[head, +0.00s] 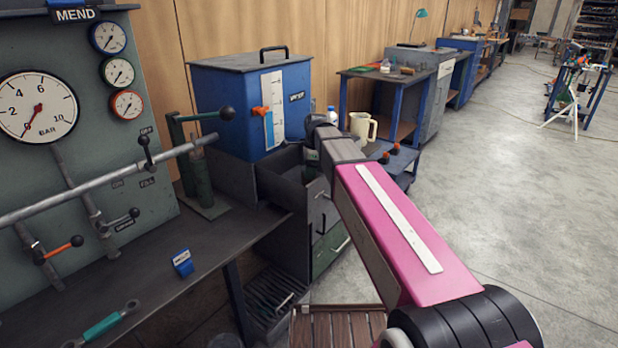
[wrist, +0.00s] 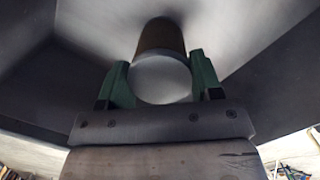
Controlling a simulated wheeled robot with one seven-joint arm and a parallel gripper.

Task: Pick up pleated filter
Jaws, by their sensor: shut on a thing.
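In the wrist view, the pleated filter (wrist: 162,80) is a short cylinder with a pale round end and a dark brownish side. My gripper (wrist: 160,72) has its two green fingers on either side of it and is shut on it. Grey walls and a light grey surface surround it, seemingly the inside of the open drawer (head: 268,182). In the head view, my pink arm reaches to this drawer. The filter cannot be made out there, and my fingers are mostly hidden by the wrist.
A blue box (head: 222,98) with a gauge stands behind the drawer. A cream jug (head: 360,126) stands just right of my wrist.

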